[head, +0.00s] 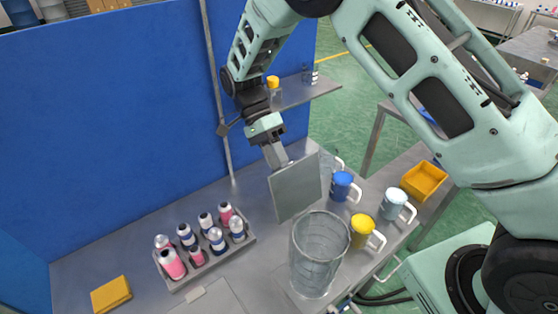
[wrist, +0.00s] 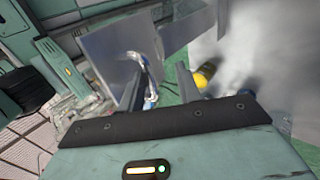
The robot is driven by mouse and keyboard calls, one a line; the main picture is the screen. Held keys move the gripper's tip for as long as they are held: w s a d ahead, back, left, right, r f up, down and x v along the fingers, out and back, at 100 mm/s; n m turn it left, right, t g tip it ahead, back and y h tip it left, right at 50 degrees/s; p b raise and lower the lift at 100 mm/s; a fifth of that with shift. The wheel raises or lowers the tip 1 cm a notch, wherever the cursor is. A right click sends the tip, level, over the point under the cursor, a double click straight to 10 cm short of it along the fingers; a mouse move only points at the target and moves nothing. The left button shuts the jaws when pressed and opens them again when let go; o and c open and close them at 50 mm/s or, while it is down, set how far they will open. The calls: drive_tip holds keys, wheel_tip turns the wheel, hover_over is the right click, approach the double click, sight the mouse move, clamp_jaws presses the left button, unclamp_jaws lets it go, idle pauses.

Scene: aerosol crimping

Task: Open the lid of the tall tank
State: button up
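The tall tank (head: 318,262) is a clear upright cylinder at the front of the bench, seen from above. A flat square grey plate, the lid (head: 296,188), stands steeply tilted beside and behind the tank's rim. Whether it is joined to the tank is not clear. My gripper (head: 276,155) is at the plate's upper left edge, pointing down. In the wrist view the fingers (wrist: 160,92) stand apart, with background visible between them. The plate (wrist: 105,55) shows past the left finger. I cannot tell whether a finger touches it.
A blue mug (head: 341,186), a yellow mug (head: 361,232) and a pale mug (head: 392,204) stand right of the tank. A rack (head: 250,240) of several small bottles is at left, near a yellow block (head: 111,295). A blue panel (head: 100,110) and pole stand behind.

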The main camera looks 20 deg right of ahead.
drive_tip(key=shift+w+r, duration=0.1)
drive_tip(key=shift+r, duration=0.1)
idle(0.3)
drive_tip(key=p+v, duration=0.1)
drive_tip(key=v, duration=1.6)
